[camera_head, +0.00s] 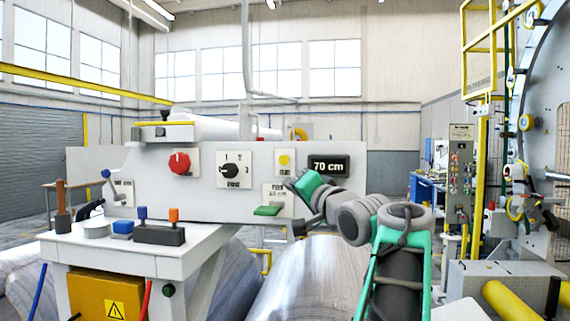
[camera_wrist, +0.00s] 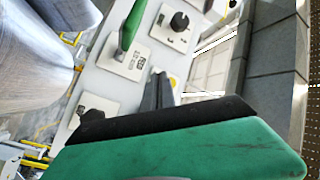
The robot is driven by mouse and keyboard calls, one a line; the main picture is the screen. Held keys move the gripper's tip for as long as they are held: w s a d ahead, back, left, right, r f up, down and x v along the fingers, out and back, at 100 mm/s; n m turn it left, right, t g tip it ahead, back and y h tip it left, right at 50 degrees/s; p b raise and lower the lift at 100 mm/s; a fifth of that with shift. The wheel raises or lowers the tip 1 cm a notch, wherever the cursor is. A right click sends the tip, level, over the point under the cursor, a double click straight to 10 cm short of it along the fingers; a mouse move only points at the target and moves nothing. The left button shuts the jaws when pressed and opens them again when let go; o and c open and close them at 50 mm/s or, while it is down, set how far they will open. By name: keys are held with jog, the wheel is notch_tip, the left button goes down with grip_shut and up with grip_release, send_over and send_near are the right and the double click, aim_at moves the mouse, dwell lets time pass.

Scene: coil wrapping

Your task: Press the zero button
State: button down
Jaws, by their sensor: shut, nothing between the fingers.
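A yellow round button (camera_head: 285,160) sits on a white plate on the machine's front panel. Lettering on its plate is too small to read. The black display (camera_head: 328,166) to its right reads 70 cm. My gripper (camera_head: 290,183) is shut and empty, in front of the panel just below the yellow button. In the wrist view its dark fingertips (camera_wrist: 158,90) are together over a pale plate, with a bit of yellow showing beside them. They hide most of that plate, and I cannot tell whether they touch it.
A green lever (camera_head: 268,210) is on the panel below the button. A black rotary knob (camera_head: 229,170) and a red knob (camera_head: 180,162) are further left. A white table (camera_head: 95,250) with tools stands at the front left. Large metal coils (camera_head: 310,280) lie below.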

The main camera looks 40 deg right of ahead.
aim_at(285, 162)
jog(key=a+r+t+y, duration=0.2)
jog(key=a+r, duration=0.2)
jog(key=r, duration=0.1)
jog(key=shift+w+a, duration=0.15)
jog(key=shift+a, duration=0.15)
jog(key=shift+d, duration=0.1)
jog(key=w+d+p, duration=0.1)
jog(key=d, duration=0.1)
jog(key=w+d+p, duration=0.3)
jog(key=d+p, duration=0.1)
jog(key=shift+w+r, duration=0.25)
jog(key=shift+w, duration=0.1)
jog(key=shift+w+d+f+p, duration=0.25)
jog(key=shift+w+d+p, duration=0.15)
jog(key=shift+d, duration=0.05)
jog(key=shift+d, duration=0.1)
dwell(1.0)
jog(key=shift+w+d+p, duration=0.2)
jog(key=shift+p, duration=0.2)
